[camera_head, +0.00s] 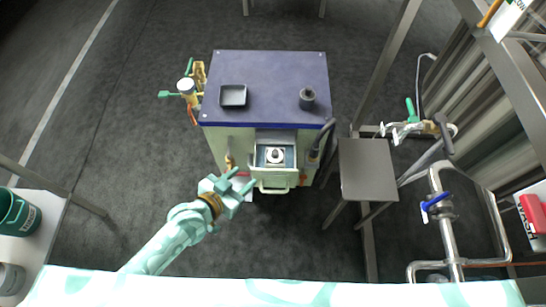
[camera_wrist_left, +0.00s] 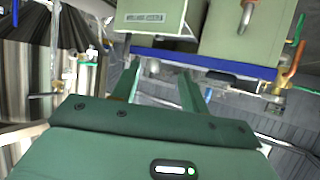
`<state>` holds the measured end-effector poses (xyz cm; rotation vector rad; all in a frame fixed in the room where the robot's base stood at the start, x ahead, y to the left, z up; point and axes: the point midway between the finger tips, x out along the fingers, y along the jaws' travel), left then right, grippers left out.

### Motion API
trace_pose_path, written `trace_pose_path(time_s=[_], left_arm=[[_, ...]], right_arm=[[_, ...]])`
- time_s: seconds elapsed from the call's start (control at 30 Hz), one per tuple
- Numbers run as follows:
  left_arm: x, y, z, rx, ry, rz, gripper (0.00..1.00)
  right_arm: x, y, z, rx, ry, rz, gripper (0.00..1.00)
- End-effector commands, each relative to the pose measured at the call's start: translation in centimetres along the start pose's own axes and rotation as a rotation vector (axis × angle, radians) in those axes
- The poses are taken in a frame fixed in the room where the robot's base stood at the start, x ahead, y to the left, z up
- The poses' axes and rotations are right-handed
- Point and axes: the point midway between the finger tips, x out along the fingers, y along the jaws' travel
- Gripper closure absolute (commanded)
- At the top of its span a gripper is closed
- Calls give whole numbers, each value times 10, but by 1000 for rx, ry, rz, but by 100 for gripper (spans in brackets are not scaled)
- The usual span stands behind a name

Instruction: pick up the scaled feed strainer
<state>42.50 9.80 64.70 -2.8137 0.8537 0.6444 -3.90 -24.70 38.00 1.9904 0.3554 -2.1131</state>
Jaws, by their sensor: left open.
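A small round pale piece with a dark centre (camera_head: 275,155), which looks like the scaled feed strainer, sits in an open drawer (camera_head: 275,184) at the front of the blue-topped cabinet (camera_head: 265,75). My left gripper (camera_head: 243,179) is open and empty, in front of the cabinet and just left of the drawer, apart from the strainer. In the left wrist view its two green fingers (camera_wrist_left: 158,82) stand apart with nothing between them. The strainer cannot be made out there. My right gripper is not in view.
On the cabinet top are a square dark tray (camera_head: 233,96) and a dark cylinder (camera_head: 307,98). Valves (camera_head: 188,88) stick out on its left side. A grey stand (camera_head: 367,170) is to the right, with pipework beyond. A green bucket (camera_head: 18,212) stands at far left.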

Motion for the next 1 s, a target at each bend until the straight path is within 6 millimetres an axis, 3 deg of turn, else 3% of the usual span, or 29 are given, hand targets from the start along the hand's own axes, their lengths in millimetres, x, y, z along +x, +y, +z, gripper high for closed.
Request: trace_pose_path(time_s=[0.3,0.57,0.77,0.83,1.0], left_arm=[[77,1,4,-6,0,1,55],[103,0,1,-2,0,0,55],[136,0,4,-6,-1,0,55],[146,0,5,-4,-2,0,55],[154,0,1,-2,-1,0,55]], right_arm=[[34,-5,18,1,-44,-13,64],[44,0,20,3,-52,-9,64],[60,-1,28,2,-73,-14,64],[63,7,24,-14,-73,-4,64],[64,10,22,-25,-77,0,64]])
